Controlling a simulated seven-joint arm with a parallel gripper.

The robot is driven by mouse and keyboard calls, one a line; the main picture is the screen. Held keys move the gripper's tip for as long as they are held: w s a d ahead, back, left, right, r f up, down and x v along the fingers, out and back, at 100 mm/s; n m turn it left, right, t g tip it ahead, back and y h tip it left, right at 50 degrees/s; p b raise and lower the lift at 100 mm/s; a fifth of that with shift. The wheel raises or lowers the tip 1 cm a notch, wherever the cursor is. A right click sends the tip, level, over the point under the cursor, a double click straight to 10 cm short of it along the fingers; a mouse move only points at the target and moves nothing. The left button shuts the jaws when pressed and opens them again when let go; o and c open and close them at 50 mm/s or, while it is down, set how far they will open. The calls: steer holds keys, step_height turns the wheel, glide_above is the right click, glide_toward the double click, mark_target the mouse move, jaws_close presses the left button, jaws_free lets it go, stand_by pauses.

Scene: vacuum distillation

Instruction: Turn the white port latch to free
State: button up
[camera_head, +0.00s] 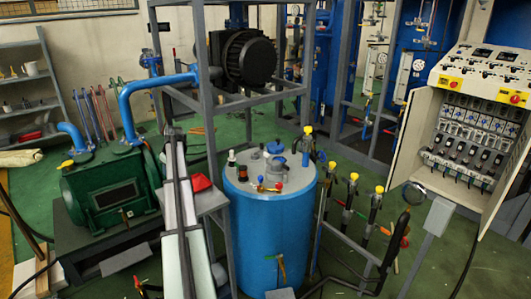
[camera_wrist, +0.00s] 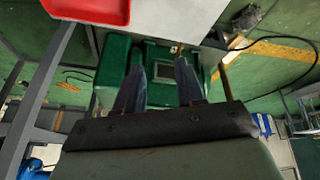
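I cannot make out the white port latch for certain in either view. A blue cylindrical tank (camera_head: 270,238) stands in the middle of the head view. Its grey top carries small fittings, including a brass valve with red ends (camera_head: 269,186) and a yellow-capped fitting (camera_head: 307,141). In the wrist view my gripper (camera_wrist: 158,88) has its two dark fingers apart with nothing visible between them. A green machine (camera_wrist: 158,92) shows behind the fingers. I cannot clearly pick out my gripper in the head view.
A red tray (camera_wrist: 92,9) lies on a light tabletop (camera_wrist: 175,20), near the gripper in the wrist view. Yellow-topped valves (camera_head: 353,180) stand right of the tank. An open control cabinet (camera_head: 478,115) is at the right. Grey frame posts (camera_head: 205,90) rise behind the tank.

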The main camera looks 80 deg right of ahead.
steer(key=s+d+r+m, duration=0.1)
steer(key=s+d+r, duration=0.15)
steer(key=s, duration=0.45)
steer(key=s+d+r+m, duration=0.1)
steer(key=s+d+r, duration=0.1)
steer(key=s+d, duration=0.35)
steer(key=s+d+r+m, duration=0.1)
steer(key=s+d+r, duration=0.15)
steer(key=s, duration=0.65)
steer(key=m+g, duration=0.1)
steer(key=m, duration=0.1)
glide_toward(268, 154)
steer(key=shift+h, duration=0.3)
steer(key=x, duration=0.9)
steer(key=shift+w+d+r, duration=0.1)
steer(key=shift+w+r, duration=0.05)
steer(key=shift+w, duration=0.15)
steer(key=shift+c, duration=0.2)
jaws_close()
